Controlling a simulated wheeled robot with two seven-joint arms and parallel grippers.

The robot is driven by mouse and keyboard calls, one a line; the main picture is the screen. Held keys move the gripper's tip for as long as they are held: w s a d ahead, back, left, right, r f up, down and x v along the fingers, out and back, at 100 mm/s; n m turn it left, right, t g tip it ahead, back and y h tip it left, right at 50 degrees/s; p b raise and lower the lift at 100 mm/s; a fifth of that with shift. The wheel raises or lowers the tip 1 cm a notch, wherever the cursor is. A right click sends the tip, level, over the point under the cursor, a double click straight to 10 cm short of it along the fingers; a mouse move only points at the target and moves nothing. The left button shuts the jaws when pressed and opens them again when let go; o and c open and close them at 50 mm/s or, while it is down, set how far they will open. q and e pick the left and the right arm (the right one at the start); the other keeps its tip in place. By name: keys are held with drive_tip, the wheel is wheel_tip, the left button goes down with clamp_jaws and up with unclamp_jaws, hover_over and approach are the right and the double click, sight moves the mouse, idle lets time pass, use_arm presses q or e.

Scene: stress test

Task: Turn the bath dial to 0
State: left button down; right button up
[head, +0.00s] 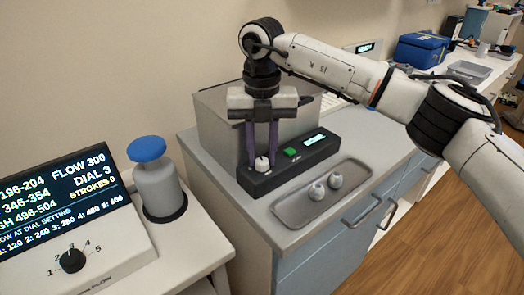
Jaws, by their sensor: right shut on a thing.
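The bath is a grey metal box (222,128) on the grey counter, with a black control panel along its front (290,168). The bath dial is a small white knob (262,163) at the left end of that panel. My right gripper (262,157) points straight down, its two purple fingers on either side of the knob and shut on it. The fingers hide part of the knob, and I cannot read its setting. The panel also has a green button (290,153) and a small lit display (314,139), too small to read. My left gripper is not in view.
A metal tray (290,213) with two small white-grey objects lies in front of the panel. At left are a blue-capped bottle (158,190) and a flow console (110,255) showing "DIAL 3", with its own black dial (72,261). A blue case (422,50) stands farther back.

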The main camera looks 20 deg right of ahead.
drive_tip(key=shift+r+n+p, duration=0.15)
drive_tip(key=shift+n+p, duration=0.2)
drive_tip(key=shift+n, duration=0.65)
drive_tip(key=n+p, duration=0.1)
drive_tip(key=n, duration=0.4)
drive_tip(key=shift+a, duration=0.15)
drive_tip(key=n+p, duration=0.1)
drive_tip(key=n, duration=0.3)
drive_tip(key=shift+n, duration=0.4)
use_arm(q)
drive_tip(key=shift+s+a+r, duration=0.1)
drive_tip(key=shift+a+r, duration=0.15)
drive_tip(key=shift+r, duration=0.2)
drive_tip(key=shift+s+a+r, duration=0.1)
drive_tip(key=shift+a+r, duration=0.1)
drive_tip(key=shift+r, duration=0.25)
use_arm(e)
drive_tip(key=shift+a+n, duration=0.1)
drive_tip(key=shift+n, duration=1.7)
drive_tip(key=o, duration=0.8)
drive_tip(key=shift+s, duration=0.1)
